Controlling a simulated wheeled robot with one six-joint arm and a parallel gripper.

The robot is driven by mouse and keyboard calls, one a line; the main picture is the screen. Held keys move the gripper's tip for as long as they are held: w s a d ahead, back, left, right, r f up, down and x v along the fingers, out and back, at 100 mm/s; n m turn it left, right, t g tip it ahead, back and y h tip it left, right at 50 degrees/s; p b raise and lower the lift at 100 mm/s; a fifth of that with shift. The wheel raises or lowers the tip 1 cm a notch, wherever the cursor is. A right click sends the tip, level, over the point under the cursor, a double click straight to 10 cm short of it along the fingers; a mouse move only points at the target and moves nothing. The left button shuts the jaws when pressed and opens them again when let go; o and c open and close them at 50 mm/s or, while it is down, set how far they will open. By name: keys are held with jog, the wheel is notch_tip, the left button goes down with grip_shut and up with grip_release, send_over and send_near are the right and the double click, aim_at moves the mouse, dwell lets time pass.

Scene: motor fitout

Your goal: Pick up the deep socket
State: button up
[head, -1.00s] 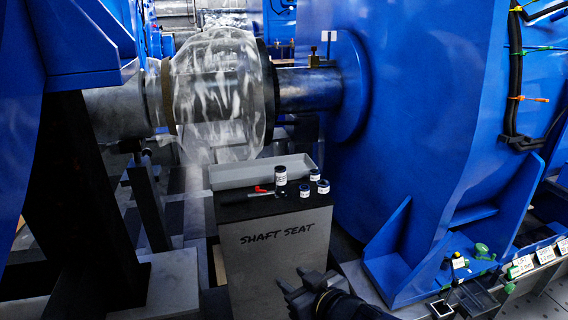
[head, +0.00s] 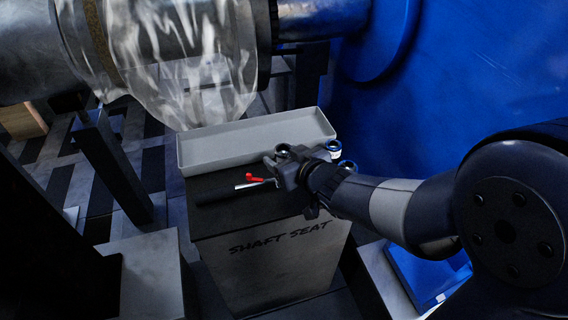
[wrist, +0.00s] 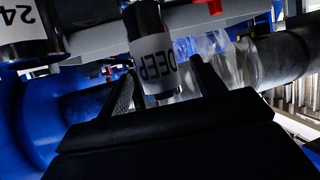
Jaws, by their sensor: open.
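The deep socket is a dark cylinder with a white label reading DEEP. In the wrist view the deep socket (wrist: 152,55) stands between the two fingers of my gripper (wrist: 160,85), upside down in the picture. The fingers are open, one on each side; I cannot tell whether either touches it. In the head view my gripper (head: 283,163) is over the top of the dark stand, and the top of what appears to be the deep socket (head: 283,149) shows just beyond it. The rest of the socket is hidden there by the gripper.
A shorter socket labelled 24 (wrist: 25,30) is close beside in the wrist view. Other socket tops (head: 333,147) show behind my wrist. A ratchet with a red lever (head: 255,180) lies left of the gripper. A grey tray (head: 250,150) lies behind on the SHAFT SEAT stand (head: 275,265).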

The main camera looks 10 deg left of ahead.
jog(key=shift+x, duration=1.5)
jog(key=shift+c, duration=0.2)
jog(key=shift+r, duration=0.1)
jog(key=c, duration=1.2)
